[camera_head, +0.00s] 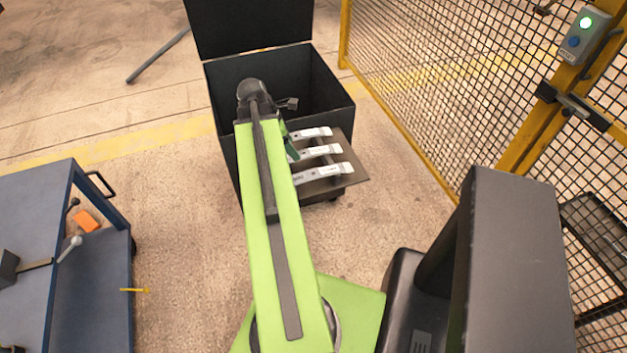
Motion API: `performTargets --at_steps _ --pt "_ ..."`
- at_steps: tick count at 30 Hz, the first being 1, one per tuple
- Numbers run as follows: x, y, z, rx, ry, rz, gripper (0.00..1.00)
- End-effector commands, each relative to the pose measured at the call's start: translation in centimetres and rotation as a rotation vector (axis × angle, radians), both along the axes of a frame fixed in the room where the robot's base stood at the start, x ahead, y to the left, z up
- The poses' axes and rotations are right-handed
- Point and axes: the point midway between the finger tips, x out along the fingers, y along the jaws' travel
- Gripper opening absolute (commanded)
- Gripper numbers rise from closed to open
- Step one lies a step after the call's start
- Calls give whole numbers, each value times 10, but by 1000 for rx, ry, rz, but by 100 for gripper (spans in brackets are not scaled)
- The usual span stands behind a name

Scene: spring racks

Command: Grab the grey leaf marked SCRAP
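Several grey leaves lie side by side on a flat grey-brown plate (350,181) at the right side of a black open bin. Three show: a far leaf (311,133), a middle leaf (318,151) and a near leaf (322,172). Each has a pale end at the right, and their left ends pass behind my green arm. Any marks are too small to read, so I cannot tell which is marked SCRAP. My gripper (287,103) seems to be the small dark part over the bin's opening, left of and beyond the leaves. Its fingers are not clear.
The black bin (328,92) has its lid (250,25) raised. A blue cart (105,285) with an orange block (87,221) stands at left. A mesh fence (430,90) with yellow posts runs along the right. The floor between cart and bin is clear.

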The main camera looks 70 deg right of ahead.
Motion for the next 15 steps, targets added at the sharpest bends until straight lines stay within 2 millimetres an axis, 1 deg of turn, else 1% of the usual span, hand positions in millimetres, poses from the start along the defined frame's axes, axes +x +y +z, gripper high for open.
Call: performTargets --at_steps 1,2,5,8,11,15 --pt "-6 -4 -1 3 6 5 69" --pt "-8 -5 -1 4 9 8 69" --pt "-9 -5 -1 5 12 12 69" --pt "-11 -6 -9 5 11 11 69" --pt "-14 -9 -26 5 11 10 69" --pt "-23 -17 -57 4 10 8 69"
